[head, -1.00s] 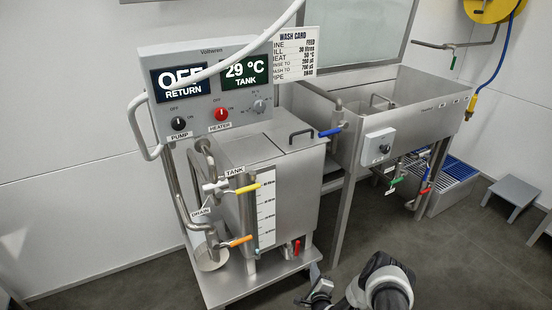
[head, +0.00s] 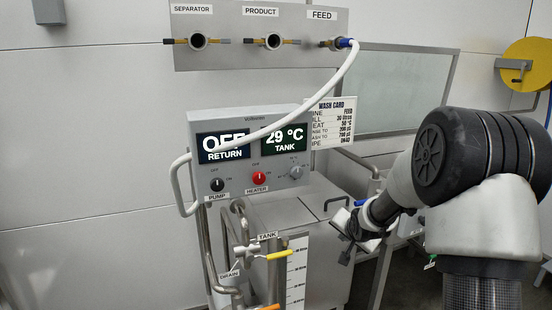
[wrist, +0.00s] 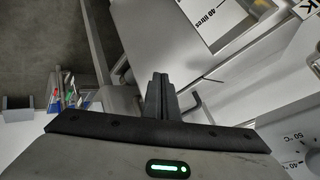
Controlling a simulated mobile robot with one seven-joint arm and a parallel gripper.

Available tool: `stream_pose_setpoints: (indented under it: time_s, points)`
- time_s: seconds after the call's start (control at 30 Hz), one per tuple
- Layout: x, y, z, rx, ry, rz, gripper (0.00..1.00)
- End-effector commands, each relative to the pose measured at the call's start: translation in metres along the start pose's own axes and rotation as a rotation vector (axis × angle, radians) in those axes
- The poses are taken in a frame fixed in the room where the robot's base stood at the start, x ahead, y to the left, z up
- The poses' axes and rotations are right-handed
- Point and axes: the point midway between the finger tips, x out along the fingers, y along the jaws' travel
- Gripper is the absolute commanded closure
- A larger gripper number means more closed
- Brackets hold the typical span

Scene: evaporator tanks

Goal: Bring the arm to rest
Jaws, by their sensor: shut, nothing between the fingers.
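My gripper (head: 347,226) is at the end of my arm, which reaches in from the right side of the head view. In the wrist view, the fingers of my gripper (wrist: 161,82) are together and hold nothing. Below the fingers the wrist view shows the tank with its "40 litres" scale (wrist: 212,22) and a dark lid handle (wrist: 120,72). My gripper appears apart from these surfaces.
The control box (head: 250,155) reads OFF and 29 °C. A white hose (head: 325,98) runs from the FEED port on the wall panel (head: 262,28) down across the box. A wash card (head: 332,120) stands beside it. A yellow hose reel (head: 526,64) hangs at the right.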

Motion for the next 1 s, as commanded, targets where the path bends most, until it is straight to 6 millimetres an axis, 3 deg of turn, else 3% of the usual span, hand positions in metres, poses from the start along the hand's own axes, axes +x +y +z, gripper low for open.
stream_pose_setpoints:
  time_s: [0.03, 0.23, 0.4, 0.5, 0.7, 0.9, 0.97, 1.0]
  points:
    - [-0.034, -0.011, -0.005, -0.058, 0.0, 0.017, 1.0]
    - [-0.155, -0.018, 0.007, -0.271, -0.055, 0.104, 1.0]
    - [-0.252, -0.007, 0.04, -0.423, -0.123, 0.146, 1.0]
    - [-0.297, 0.005, 0.064, -0.497, -0.167, 0.152, 1.0]
    - [-0.355, 0.027, 0.105, -0.601, -0.238, 0.142, 1.0]
    - [-0.392, 0.048, 0.142, -0.681, -0.299, 0.116, 1.0]
    - [-0.402, 0.054, 0.153, -0.705, -0.315, 0.105, 1.0]
    - [-0.413, 0.048, 0.147, -0.711, -0.322, 0.104, 1.0]
